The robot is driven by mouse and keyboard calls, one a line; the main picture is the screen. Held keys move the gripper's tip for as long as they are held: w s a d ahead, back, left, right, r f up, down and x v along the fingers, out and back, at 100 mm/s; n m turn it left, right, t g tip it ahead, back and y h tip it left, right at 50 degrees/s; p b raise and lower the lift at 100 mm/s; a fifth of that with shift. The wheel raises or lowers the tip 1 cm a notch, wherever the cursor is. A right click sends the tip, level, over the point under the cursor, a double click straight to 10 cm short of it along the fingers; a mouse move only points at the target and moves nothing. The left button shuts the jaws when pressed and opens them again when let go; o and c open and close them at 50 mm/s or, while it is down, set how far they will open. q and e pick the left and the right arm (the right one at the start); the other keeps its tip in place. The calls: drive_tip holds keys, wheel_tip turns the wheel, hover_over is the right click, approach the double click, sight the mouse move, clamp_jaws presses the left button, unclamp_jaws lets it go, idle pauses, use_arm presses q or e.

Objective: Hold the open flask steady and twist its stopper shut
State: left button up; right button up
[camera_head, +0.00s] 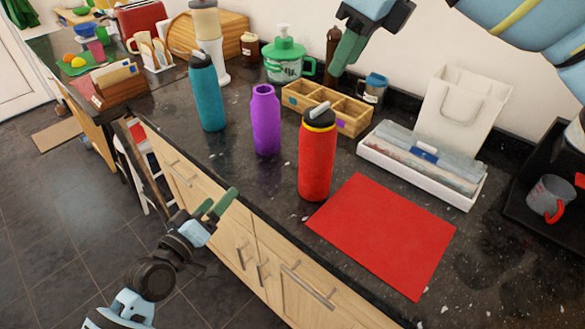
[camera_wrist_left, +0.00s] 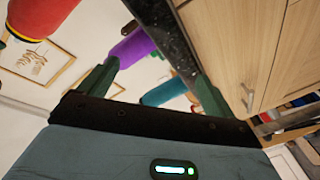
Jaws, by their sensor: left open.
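A red flask (camera_head: 317,160) stands upright on the dark counter with a black stopper (camera_head: 320,115); a yellow ring shows below the stopper. It also shows in the left wrist view (camera_wrist_left: 40,16). A purple flask (camera_head: 266,122) with no stopper visible stands left of it, and a teal flask (camera_head: 207,95) with a dark stopper stands further left. My left gripper (camera_head: 220,203) is open and empty, in front of the counter edge, apart from the flasks. My right gripper (camera_head: 345,58) hangs high behind the red flask; its finger gap is not clear.
A red mat (camera_head: 384,234) lies right of the red flask. A mug (camera_head: 549,196) sits at the far right.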

sight(303, 164)
use_arm(q)
drive_tip(key=w+d+r+m+h, duration=0.1)
drive_tip(key=w+d+r+h, duration=0.2)
drive_tip(key=r, duration=0.4)
drive_tip(key=d+r+m+g+h, duration=0.1)
drive_tip(key=d+m, duration=0.2)
drive_tip(key=d, duration=0.1)
drive_tip(key=d+r+m+g+h, duration=0.1)
drive_tip(key=d+m, duration=0.3)
drive_tip(key=d+r+m+g+h, duration=0.1)
drive_tip(key=d+m, duration=0.3)
drive_tip(key=shift+d+r, duration=0.1)
drive_tip(key=shift+d, duration=0.2)
drive_tip(key=shift+s+d+f+m+g+h, duration=0.25)
drive_tip(key=shift+d+m+g+h, duration=0.15)
drive_tip(key=shift+d+m, duration=0.3)
drive_tip(key=shift+x, duration=3.8)
drive_tip(key=shift+a, duration=0.1)
